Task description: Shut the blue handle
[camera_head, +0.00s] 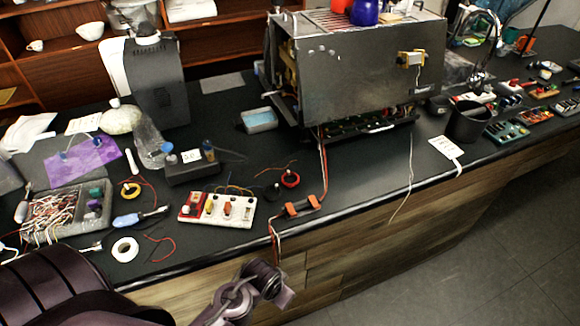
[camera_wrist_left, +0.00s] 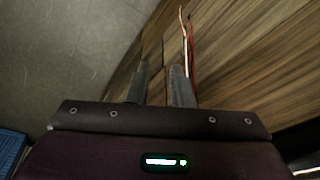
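A tool with a blue grip (camera_head: 127,220) lies on the counter at the left front, next to a white tape roll (camera_head: 125,249). My left gripper (camera_head: 268,285) is low in front of the counter, below its front edge and apart from both. In the left wrist view its two fingers (camera_wrist_left: 161,66) stand apart, with bare wood panel between them, so it is open and empty. My right gripper is in neither view.
Red and white wires (camera_wrist_left: 187,38) hang down the wooden counter front (camera_head: 345,240) near my left gripper. A breadboard (camera_head: 217,209), a parts tray (camera_head: 65,215) and a dark cup (camera_head: 467,122) stand on the counter. The floor (camera_head: 500,245) at right is clear.

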